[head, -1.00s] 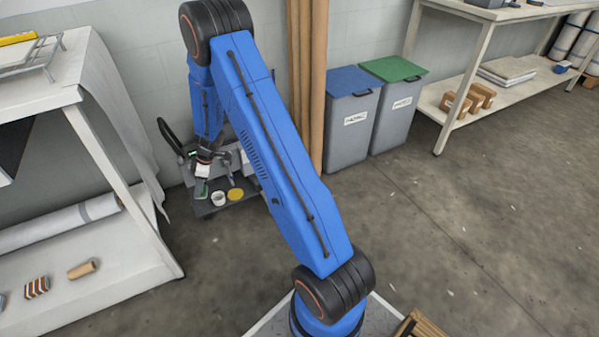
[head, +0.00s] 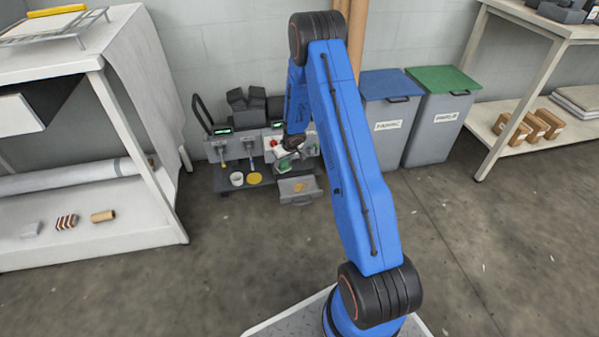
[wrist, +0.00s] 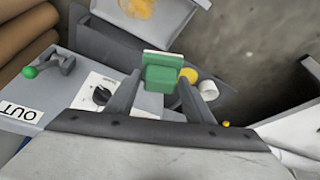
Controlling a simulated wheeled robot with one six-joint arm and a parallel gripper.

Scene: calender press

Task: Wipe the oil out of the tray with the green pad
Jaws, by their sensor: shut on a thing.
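My gripper (wrist: 160,92) is shut on the green pad (wrist: 163,74), a small green block with a pale edge, held between the fingertips. In the head view the pad (head: 285,166) shows small below the wrist, just up and left of the tray (head: 299,199). The grey tray juts from the front of the machine, with an orange-yellow oil patch (head: 300,186) on its floor. In the wrist view the tray (wrist: 174,17) is at the top, with the oil (wrist: 137,7) cut by the frame edge. The pad appears apart from the oil.
A white cup (head: 236,179) and a yellow disc (head: 254,178) sit on the machine's low shelf, left of the tray. The machine (head: 236,147) has levers and a red knob. A white table (head: 150,170) stands left, bins (head: 388,125) right. Open floor lies in front.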

